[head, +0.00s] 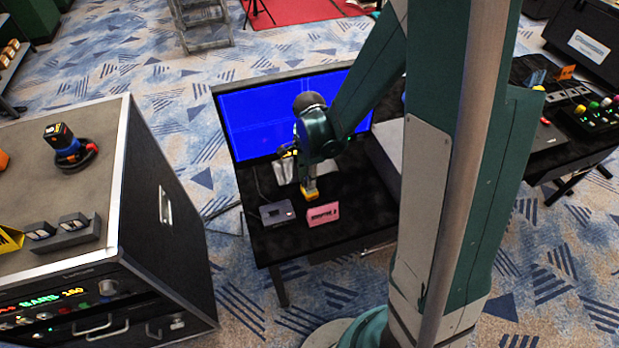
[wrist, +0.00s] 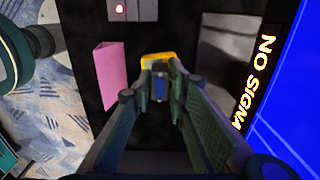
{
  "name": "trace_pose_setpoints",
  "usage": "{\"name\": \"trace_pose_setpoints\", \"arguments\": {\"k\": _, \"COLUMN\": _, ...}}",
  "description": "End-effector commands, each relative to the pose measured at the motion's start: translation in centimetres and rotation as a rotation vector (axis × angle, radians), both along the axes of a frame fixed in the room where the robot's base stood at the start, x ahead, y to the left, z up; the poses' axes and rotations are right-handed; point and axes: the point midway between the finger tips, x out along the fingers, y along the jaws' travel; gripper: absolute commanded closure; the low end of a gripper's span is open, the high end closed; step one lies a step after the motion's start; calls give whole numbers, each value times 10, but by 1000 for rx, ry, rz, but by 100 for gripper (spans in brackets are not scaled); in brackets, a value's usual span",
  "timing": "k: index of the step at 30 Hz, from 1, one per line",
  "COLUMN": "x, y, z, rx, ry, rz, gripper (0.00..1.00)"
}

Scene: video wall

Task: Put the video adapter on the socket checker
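My gripper (head: 309,178) points down over the black table, close above a small yellow piece (head: 311,195). The yellow piece also shows in the wrist view (wrist: 158,58), just beyond the fingertips. In the wrist view my fingers run close together at the tips, with a small blue piece (wrist: 160,88) between them. I cannot tell whether they are closed on it, or whether the blue and yellow pieces belong together as the video adapter.
A pink label block (head: 323,214) stands in front of my gripper, right of the grey box. A silver plate (wrist: 222,65) lies beside the gripper. A large blue screen (head: 250,122) marked with no-signal text stands behind. The table's front right is bare.

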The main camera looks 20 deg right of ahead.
Motion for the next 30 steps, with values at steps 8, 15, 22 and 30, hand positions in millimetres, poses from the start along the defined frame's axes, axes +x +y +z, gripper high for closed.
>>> {"name": "trace_pose_setpoints", "arguments": {"k": 8, "x": 0, "y": 0, "z": 1, "rx": 0, "ry": 0, "rz": 0, "gripper": 71}}
{"name": "trace_pose_setpoints", "arguments": {"k": 15, "x": 0, "y": 0, "z": 2, "rx": 0, "ry": 0, "rz": 0, "gripper": 71}}
{"name": "trace_pose_setpoints", "arguments": {"k": 22, "x": 0, "y": 0, "z": 12, "rx": 0, "ry": 0, "rz": 0, "gripper": 71}}
{"name": "trace_pose_setpoints", "arguments": {"k": 30, "x": 0, "y": 0, "z": 39, "rx": 0, "ry": 0, "rz": 0, "gripper": 71}}
